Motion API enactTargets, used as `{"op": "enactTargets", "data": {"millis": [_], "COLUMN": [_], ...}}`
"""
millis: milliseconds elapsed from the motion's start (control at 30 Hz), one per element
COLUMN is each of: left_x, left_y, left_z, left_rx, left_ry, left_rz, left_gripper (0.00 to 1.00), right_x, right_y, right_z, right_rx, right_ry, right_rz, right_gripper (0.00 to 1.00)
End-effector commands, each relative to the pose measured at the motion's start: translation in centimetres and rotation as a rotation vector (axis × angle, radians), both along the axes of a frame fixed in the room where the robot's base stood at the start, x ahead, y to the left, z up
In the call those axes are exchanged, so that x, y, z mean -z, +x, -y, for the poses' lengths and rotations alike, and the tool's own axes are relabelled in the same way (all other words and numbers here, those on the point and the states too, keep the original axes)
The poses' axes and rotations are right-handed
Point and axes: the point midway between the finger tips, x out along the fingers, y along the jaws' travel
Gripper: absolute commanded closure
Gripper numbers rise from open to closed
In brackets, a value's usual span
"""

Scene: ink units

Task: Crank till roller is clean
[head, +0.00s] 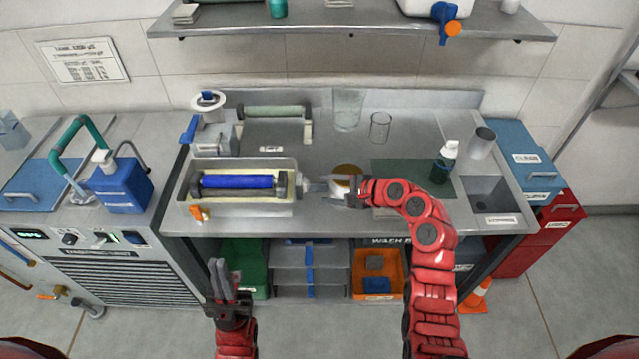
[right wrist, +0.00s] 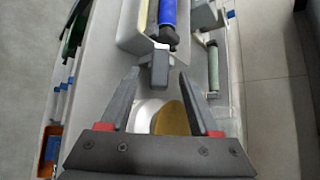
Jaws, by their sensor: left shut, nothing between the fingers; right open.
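The roller (head: 237,182) is blue along its visible length and lies level in a pale tray (head: 268,207) on the left of the counter. It also shows at the top of the right wrist view (right wrist: 167,12). A grey crank (head: 308,187) sticks out at the tray's right end; its grey handle shows in the right wrist view (right wrist: 160,70). My right gripper (head: 332,189) is open, with the crank handle between its fingertips (right wrist: 158,74) and gaps on both sides. My left gripper (head: 222,272) is shut and empty, low in front of the counter.
A white pot with a brown top (head: 346,170) stands right by my right gripper. A second, pale roller (head: 272,111) sits behind the tray. Glasses (head: 380,127), a pump bottle (head: 444,162) and a sink (head: 490,192) are further right. An orange clip-like piece (head: 199,213) is at the tray's front.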

Motion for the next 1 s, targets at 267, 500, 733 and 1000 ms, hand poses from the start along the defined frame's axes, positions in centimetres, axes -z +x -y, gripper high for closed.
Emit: {"op": "enactTargets", "data": {"millis": [267,500,733,1000], "left_x": [-1.0,-1.0,-1.0,-1.0], "left_y": [0.0,0.0,0.0,0.0], "left_z": [0.0,0.0,0.0,0.0], "left_rx": [0.0,0.0,0.0,0.0], "left_ry": [0.0,0.0,0.0,0.0], "left_rz": [0.0,0.0,0.0,0.0], "left_gripper": [1.0,1.0,1.0,1.0], "right_x": [1.8,2.1,2.1,2.1], "right_y": [1.7,2.1,2.1,2.1], "right_z": [-2.5,-2.9,-2.9,-2.9], "right_rx": [-0.001,0.001,0.001,0.001], "right_ry": [0.001,0.0,0.0,0.0], "right_rz": [-0.001,0.001,0.001,0.001], "right_gripper": [0.38,0.38,0.5,0.99]}}
